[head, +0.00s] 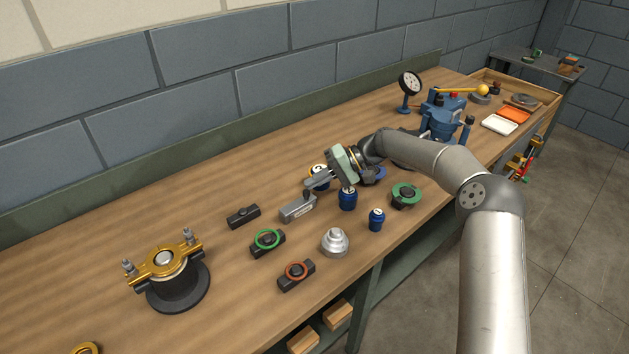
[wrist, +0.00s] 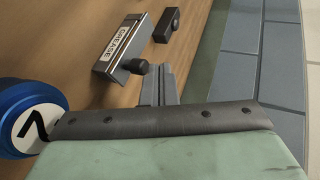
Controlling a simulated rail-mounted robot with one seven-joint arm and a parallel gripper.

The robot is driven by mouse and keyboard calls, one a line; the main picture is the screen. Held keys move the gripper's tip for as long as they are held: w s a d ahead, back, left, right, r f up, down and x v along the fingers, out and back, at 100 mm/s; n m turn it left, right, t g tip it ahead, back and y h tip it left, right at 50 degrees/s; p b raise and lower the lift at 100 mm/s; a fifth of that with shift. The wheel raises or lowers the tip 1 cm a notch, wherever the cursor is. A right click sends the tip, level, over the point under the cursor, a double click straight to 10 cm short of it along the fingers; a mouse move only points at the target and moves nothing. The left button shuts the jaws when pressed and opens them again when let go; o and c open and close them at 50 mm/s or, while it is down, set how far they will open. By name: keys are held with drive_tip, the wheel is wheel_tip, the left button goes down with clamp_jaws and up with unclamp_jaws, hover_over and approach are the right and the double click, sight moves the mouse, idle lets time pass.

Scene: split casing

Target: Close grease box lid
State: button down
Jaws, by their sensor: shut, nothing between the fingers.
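The grease box (head: 297,208) is a small grey box on the wooden bench, in front of my gripper in the head view. In the wrist view the grease box (wrist: 115,50) shows a white GREASE label and a black knob (wrist: 137,66) at its near end. I cannot tell how far its lid is open. My gripper (head: 309,186) is above the bench by the box's far end, with its fingers shut and empty. In the wrist view the fingertips (wrist: 158,72) appear close beside the knob; I cannot tell whether they touch.
A blue numbered canister (head: 347,199) stands close to my gripper, and another (head: 376,219) stands nearer the front edge. A black block (head: 243,216), a green-ringed block (head: 267,243) and a stepped silver part (head: 335,242) lie around the box. A gold-topped casing (head: 165,262) is at left.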

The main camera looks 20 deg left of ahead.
idle(0.5)
drive_tip(key=a+r+v, duration=0.1)
drive_tip(key=v, duration=1.1)
drive_tip(key=s+d+m+t+h, duration=0.2)
drive_tip(key=s+d+h, duration=0.1)
drive_tip(key=s+d, duration=0.6)
drive_tip(key=s+d+f+m+t+h, duration=0.1)
drive_tip(key=s+d+h, duration=0.3)
drive_tip(key=s+d, duration=0.5)
drive_tip(key=s+d+m+t+h, duration=0.2)
drive_tip(key=s+d, duration=0.7)
drive_tip(key=s, duration=1.1)
drive_tip(key=shift+s+f+m+t+h, duration=0.3)
drive_tip(key=shift+s+m+t+h, duration=0.1)
drive_tip(key=shift+t+h, duration=0.5)
